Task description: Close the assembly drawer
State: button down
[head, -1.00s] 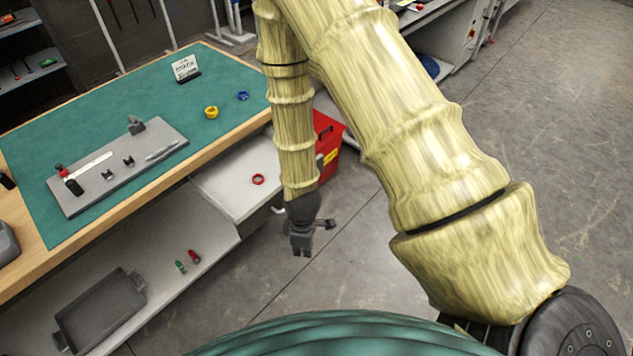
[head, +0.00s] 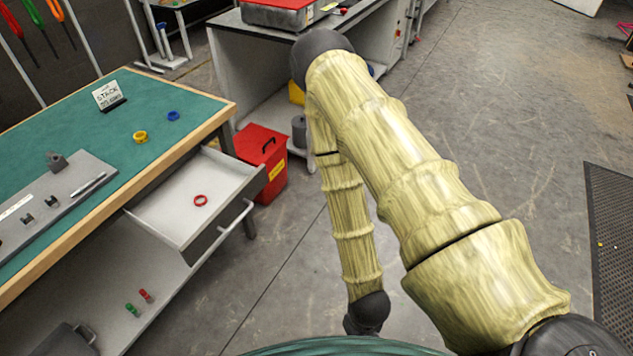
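The assembly drawer (head: 165,213) stands pulled out from under the green-topped workbench (head: 150,85). Its grey front has a bar handle (head: 228,229) on the outside. A red ring (head: 200,200) lies inside the drawer. My gripper (head: 352,326) is at the bottom of the head view, to the right of the drawer front and apart from it. Only its dark wrist end shows clearly; the fingers are mostly hidden, so I cannot tell whether they are open or shut.
A red bin (head: 262,160) stands on the floor just behind the drawer's right end. A yellow ring (head: 140,137) and a blue ring (head: 173,116) lie on the bench. Red and green small parts (head: 146,296) lie on the lower shelf.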

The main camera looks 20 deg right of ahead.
aim_at(169, 212)
jog(key=z, duration=1.05)
jog(key=k, duration=0.7)
jog(key=u, duration=1.05)
jog(key=i, duration=0.5)
